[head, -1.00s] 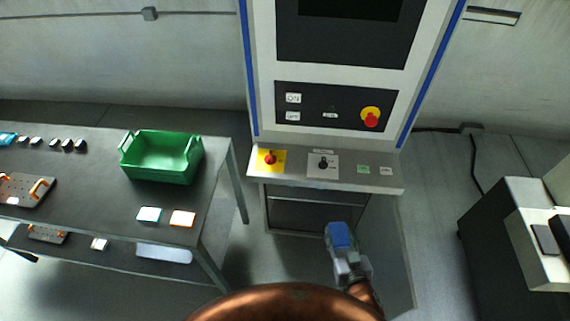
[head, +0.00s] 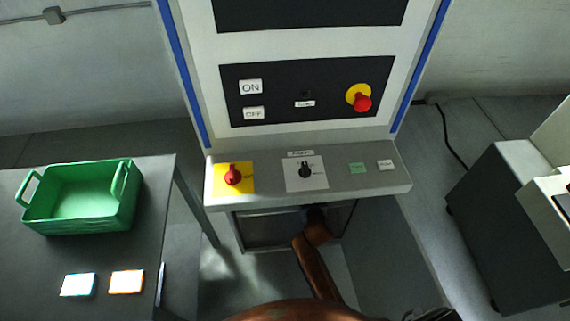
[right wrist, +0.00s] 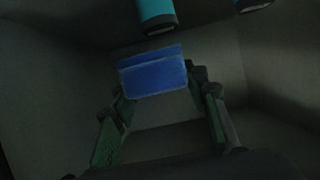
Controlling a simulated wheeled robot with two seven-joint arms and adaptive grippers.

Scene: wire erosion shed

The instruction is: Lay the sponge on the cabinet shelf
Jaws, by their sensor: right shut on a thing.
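The blue sponge (right wrist: 152,76) is a flat block in the right wrist view. My right gripper (right wrist: 157,82) is shut on it, with one finger on each side. The sponge is inside the dim cabinet (head: 268,229), under the control console. In the head view my right arm reaches into the cabinet opening, and the console's ledge hides the gripper and sponge. Grey inner walls surround the sponge in the right wrist view. It is too dark to tell whether the sponge touches the shelf. My left gripper is not seen.
Teal-and-black cylinders (right wrist: 157,14) stand close beyond the sponge. The console ledge (head: 380,176) with switches overhangs the cabinet. A table (head: 150,230) with a green crate (head: 75,228) is at left. A dark machine (head: 500,230) stands at right.

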